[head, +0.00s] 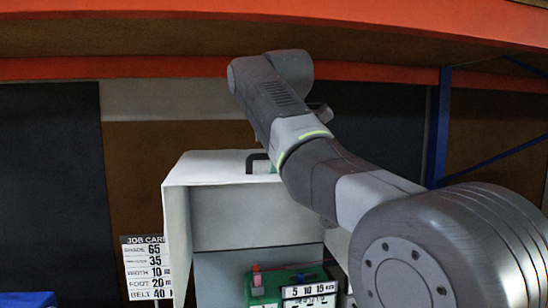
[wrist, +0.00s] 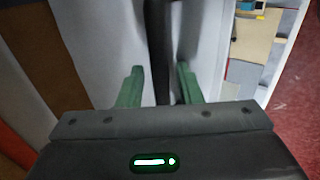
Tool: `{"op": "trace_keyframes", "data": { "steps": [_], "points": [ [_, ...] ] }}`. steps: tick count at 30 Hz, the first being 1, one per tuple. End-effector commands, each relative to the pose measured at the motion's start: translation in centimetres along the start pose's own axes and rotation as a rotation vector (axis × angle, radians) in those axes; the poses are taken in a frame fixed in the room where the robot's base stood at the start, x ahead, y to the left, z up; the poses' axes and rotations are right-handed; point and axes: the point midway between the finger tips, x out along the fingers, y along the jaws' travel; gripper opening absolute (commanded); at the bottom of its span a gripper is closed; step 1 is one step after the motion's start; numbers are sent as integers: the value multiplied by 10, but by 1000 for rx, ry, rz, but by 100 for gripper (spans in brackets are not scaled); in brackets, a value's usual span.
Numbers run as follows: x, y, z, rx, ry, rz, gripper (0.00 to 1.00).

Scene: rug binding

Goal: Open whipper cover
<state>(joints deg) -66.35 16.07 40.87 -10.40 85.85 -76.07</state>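The white whipper cover (head: 236,168) is a box-like hood in the middle of the head view. Its near side shows an open space with the machine inside. A dark bar handle (head: 251,160) stands on its top. In the wrist view the dark handle (wrist: 160,45) runs between the two green fingers of my gripper (wrist: 158,78). The fingers are apart, with pale surface showing beside the bar, so they look open around it. In the head view my arm hides most of the gripper; a bit of green finger shows beside the handle.
A green unit (head: 270,286) with a red knob and a 5-10-15 scale plate (head: 309,290) sits under the hood. A job card (head: 146,268) is at left. An orange shelf beam (head: 120,68) crosses above. A blue upright (head: 439,125) stands at right.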

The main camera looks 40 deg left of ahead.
Motion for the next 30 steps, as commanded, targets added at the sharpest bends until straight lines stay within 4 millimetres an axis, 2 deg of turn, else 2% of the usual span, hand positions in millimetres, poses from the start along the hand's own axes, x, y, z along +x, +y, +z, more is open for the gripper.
{"op": "trace_keyframes", "data": {
  "steps": [6,10,22,24,30],
  "points": [
    [-3,0,0,0,0,1,32],
    [-16,0,0,0,1,4,32],
    [-105,1,-1,0,2,5,32],
    [-117,1,0,1,1,3,32],
    [-134,0,-1,0,1,1,32]
  ]
}}
